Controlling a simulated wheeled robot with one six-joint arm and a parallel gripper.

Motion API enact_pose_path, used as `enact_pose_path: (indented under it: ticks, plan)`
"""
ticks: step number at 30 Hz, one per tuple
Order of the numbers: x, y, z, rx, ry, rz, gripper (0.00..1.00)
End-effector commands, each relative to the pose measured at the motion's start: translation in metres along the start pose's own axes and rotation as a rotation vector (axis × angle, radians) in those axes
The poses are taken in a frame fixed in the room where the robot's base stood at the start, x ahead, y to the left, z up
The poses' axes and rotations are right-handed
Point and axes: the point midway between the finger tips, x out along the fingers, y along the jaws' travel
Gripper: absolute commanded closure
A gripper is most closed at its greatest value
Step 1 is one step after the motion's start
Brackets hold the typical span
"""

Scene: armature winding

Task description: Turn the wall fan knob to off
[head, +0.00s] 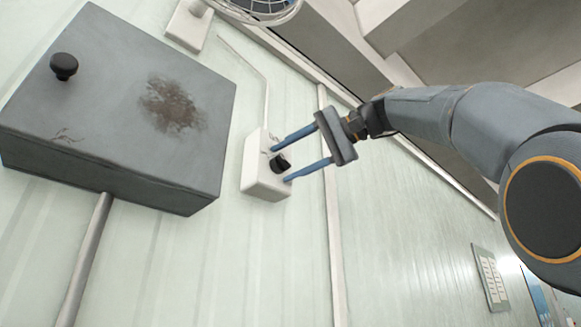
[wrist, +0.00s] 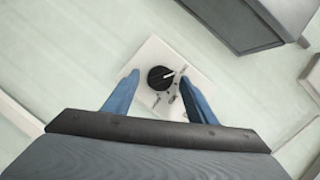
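The wall fan knob (head: 280,163) is a small black round knob on a white switch box (head: 262,187) fixed to the wall. In the wrist view the knob (wrist: 160,77) shows a pale pointer line aimed to the upper right, with small dark marks on the plate beside it. My gripper (head: 281,163) has its two blue fingers spread wide, one on each side of the knob. In the wrist view the fingers are apart from the knob, which sits a little beyond the tips. The fan (head: 262,8) is cut off at the top of the head view.
A grey metal box (head: 115,110) with a black handle and a rusty patch is on the wall left of the switch box. A pipe (head: 85,260) runs below it. A thin conduit rises from the switch box toward the fan.

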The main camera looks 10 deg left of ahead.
Motion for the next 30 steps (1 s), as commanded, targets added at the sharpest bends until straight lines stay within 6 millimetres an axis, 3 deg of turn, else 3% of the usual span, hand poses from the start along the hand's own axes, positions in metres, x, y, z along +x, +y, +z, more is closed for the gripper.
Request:
enact_pose_path:
  ticks: [7,19,30]
  plan:
    - [-0.011,0.0,-0.001,0.0,0.004,-0.001,0.48]
    - [-0.069,0.001,-0.001,0.001,0.003,0.001,0.48]
    - [-0.078,0.0,0.001,0.0,0.0,-0.001,0.48]
